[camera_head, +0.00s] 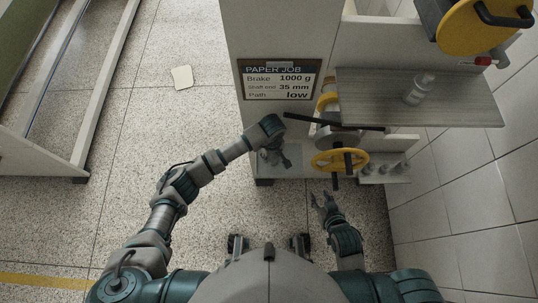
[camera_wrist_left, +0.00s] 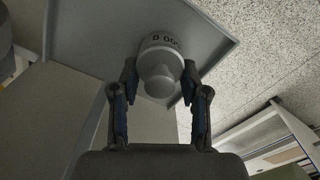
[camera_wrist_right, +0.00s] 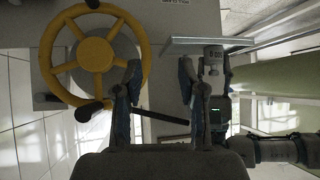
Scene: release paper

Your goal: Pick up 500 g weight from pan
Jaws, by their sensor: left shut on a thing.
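The 500 g weight (camera_wrist_left: 161,62) is a grey knobbed cylinder with partly legible dark print. In the left wrist view it is between the two fingers of my left gripper (camera_wrist_left: 160,78), which is shut on it. The grey pan (camera_wrist_left: 95,30) is behind the weight. The right wrist view is upside down and shows the weight (camera_wrist_right: 213,60) at the pan (camera_wrist_right: 190,45); I cannot tell whether they touch. In the head view my left gripper (camera_head: 278,157) largely hides it. My right gripper (camera_wrist_right: 160,82) is open and empty, low near the yellow handwheel (camera_head: 340,161).
A sign (camera_head: 279,80) reads brake 1000 g, shaft end 35 mm, path low. A grey shelf (camera_head: 450,110) carries a pale knobbed piece (camera_head: 418,89). Small weights (camera_head: 385,168) stand on a lower ledge right of the handwheel. A paper sheet (camera_head: 182,77) lies on open floor.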

